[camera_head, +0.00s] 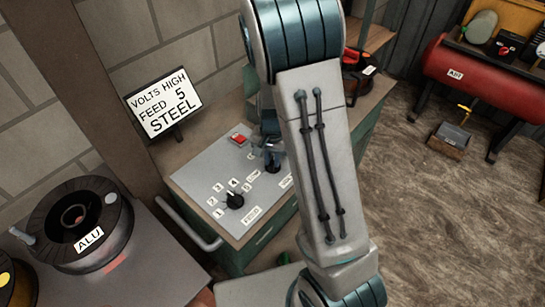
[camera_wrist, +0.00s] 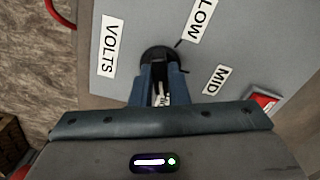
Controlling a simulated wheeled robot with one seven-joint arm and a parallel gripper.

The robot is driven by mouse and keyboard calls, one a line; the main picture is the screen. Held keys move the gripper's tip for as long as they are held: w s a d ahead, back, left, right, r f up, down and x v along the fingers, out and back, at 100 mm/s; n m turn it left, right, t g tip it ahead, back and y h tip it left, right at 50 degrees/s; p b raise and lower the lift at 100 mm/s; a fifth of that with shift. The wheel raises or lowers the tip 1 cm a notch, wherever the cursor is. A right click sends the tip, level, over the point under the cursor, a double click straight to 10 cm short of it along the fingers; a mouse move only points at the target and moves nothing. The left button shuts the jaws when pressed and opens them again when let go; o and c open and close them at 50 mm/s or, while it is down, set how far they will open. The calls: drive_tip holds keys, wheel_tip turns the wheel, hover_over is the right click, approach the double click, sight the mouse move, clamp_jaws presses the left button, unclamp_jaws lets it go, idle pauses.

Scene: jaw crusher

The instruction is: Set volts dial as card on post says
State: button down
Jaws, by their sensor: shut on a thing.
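The card (camera_head: 164,103) on the post reads "VOLTS HIGH, FEED 5, STEEL". The volts dial (camera_head: 272,167) is a black knob on the grey control panel (camera_head: 205,170). It also shows in the wrist view (camera_wrist: 157,54), beside the VOLTS label (camera_wrist: 108,46). My gripper (camera_head: 272,147) points down and is shut on this dial; its fingers (camera_wrist: 159,88) hide part of the knob. A dark mark at the knob's edge points toward the LOW label (camera_wrist: 201,18). The MID label (camera_wrist: 215,80) is farther round. I cannot see a HIGH label; my fingers and wrist cover that side.
The black feed dial (camera_head: 235,201), ringed by numbers, sits on the same panel. A red button (camera_head: 238,139) is at the panel's back. A spool marked ALU (camera_head: 85,222) stands at left. A red tank (camera_head: 480,82) and a small box (camera_head: 449,140) are at right, past open floor.

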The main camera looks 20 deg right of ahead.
sight(273, 161)
drive_tip(key=shift+m, duration=0.3)
idle(0.4)
drive_tip(key=c, duration=1.4)
unclamp_jaws()
drive_tip(key=shift+r, duration=0.1)
wheel_tip(273, 161, up, 14)
drive_tip(key=shift+p, duration=0.3)
drive_tip(key=shift+f, duration=0.2)
